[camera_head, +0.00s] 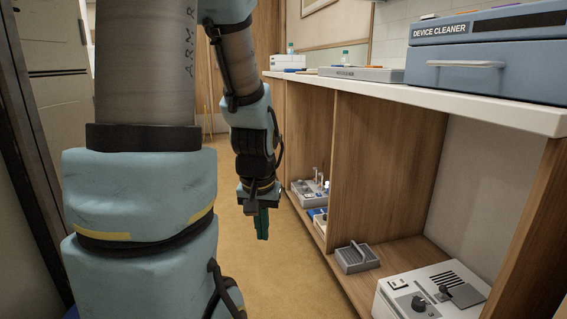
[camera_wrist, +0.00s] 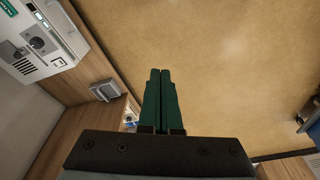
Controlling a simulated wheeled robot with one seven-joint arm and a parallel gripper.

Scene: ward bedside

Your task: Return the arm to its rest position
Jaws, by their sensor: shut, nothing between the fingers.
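My gripper (camera_head: 262,224) hangs at the end of my arm in the head view, pointing down over the tan floor, left of the wooden counter unit. In the wrist view its two green fingers (camera_wrist: 160,75) lie side by side, shut, with nothing held. My arm's upper links fill the left and middle of the head view. The fingers appear clear of the shelves.
The counter (camera_head: 420,95) bears a blue device cleaner (camera_head: 485,60). On the low shelves are a grey tray (camera_head: 357,258), a white device with knobs (camera_head: 430,292) and other equipment (camera_head: 308,192). The floor (camera_head: 290,275) beneath my gripper is open.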

